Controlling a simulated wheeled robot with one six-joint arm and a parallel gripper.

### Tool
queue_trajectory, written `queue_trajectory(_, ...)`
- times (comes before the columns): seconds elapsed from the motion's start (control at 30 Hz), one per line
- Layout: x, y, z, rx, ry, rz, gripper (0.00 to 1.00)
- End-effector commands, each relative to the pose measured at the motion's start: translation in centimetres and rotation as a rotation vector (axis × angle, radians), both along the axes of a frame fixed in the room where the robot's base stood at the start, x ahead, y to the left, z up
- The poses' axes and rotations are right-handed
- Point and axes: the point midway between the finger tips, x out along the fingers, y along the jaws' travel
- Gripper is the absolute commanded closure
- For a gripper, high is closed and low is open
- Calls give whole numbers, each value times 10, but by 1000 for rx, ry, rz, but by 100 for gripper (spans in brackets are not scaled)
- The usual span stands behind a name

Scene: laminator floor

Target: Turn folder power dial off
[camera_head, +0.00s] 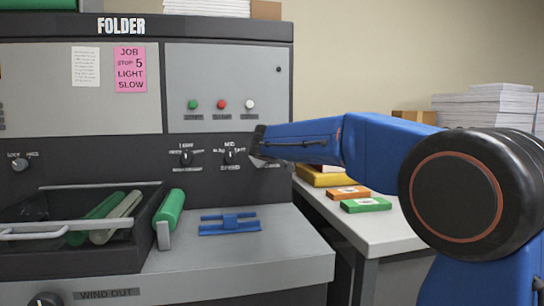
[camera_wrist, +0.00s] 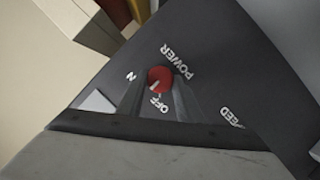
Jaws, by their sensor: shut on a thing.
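The folder (camera_head: 230,60) is a large grey machine with a dark control panel. Its power dial (camera_wrist: 160,79) is a red knob in the wrist view, with POWER printed on one side, OFF on another and a partly covered word ending in N. A pale pointer line on the dial slants towards the OFF side. My gripper (camera_head: 257,150) reaches the panel's right end in the head view and hides the dial there. In the wrist view its two grey fingers stand on either side of the dial, shut on it.
Two black knobs sit left of my gripper, the nearer one (camera_head: 230,156) close by. Green, red and white buttons (camera_head: 222,104) are above. A blue bracket (camera_head: 230,223) lies on the grey ledge below. A side table (camera_head: 390,235) at right holds green and orange boxes and paper stacks.

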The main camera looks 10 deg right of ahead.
Motion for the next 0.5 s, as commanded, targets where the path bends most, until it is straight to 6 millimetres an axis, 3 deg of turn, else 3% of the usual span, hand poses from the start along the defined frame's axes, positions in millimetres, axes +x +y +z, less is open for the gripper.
queue_trajectory(0.5, 0, 4, -5, -480, 2, 1, 90)
